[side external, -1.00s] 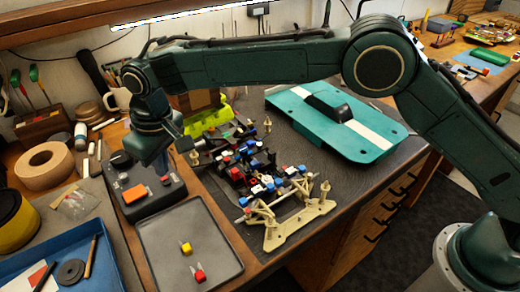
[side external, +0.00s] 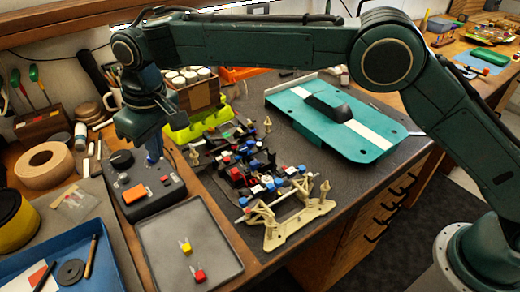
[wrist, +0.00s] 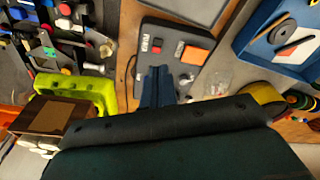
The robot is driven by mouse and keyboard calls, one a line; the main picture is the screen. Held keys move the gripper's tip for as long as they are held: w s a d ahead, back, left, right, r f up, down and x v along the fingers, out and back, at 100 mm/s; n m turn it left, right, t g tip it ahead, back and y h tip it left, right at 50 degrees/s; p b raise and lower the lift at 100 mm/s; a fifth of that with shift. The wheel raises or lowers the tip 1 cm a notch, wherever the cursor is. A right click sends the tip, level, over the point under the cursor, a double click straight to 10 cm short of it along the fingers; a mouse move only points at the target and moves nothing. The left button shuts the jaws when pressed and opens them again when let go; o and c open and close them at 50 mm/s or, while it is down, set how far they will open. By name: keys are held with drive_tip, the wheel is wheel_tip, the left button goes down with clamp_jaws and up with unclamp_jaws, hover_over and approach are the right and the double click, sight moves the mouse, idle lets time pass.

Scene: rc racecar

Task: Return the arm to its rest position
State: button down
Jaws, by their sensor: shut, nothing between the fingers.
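My gripper (side external: 153,150) hangs from my green arm, pointing down over the black control box (side external: 135,200) with its orange button. It is shut and empty. The wrist view shows its narrow bluish fingers (wrist: 157,84) together in front of the box (wrist: 180,48). I cannot tell the exact height of the tips above the box.
A grey tray (side external: 185,272) with a yellow and a red piece lies in front of the box. The car chassis (side external: 250,175) stands to the right, with the green-and-white body shell (side external: 340,125) behind it. A lime-green holder (side external: 200,122) and a wooden jar box (side external: 198,97) are close behind my gripper.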

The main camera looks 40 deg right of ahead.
drive_tip(key=s+d+r+m+t, duration=0.1)
drive_tip(key=s+d+r, duration=0.2)
drive_tip(key=d+r, duration=0.35)
drive_tip(key=s+d+r+m, duration=0.1)
drive_tip(key=s+d+r, duration=0.25)
drive_tip(key=d, duration=0.65)
drive_tip(key=s+d+r+m+t, duration=0.1)
drive_tip(key=s+d+r, duration=0.2)
drive_tip(key=d+r, duration=0.45)
drive_tip(key=s+d+f+m+t, duration=0.1)
drive_tip(key=s+d+f, duration=0.3)
drive_tip(key=s+d, duration=0.4)
drive_tip(key=s+d+f+m+t, duration=0.1)
drive_tip(key=s+d+f, duration=0.3)
drive_tip(key=s+d, duration=0.4)
drive_tip(key=shift+s+m+h, duration=0.4)
drive_tip(key=shift+s+m, duration=0.1)
drive_tip(key=shift+s, duration=3.05)
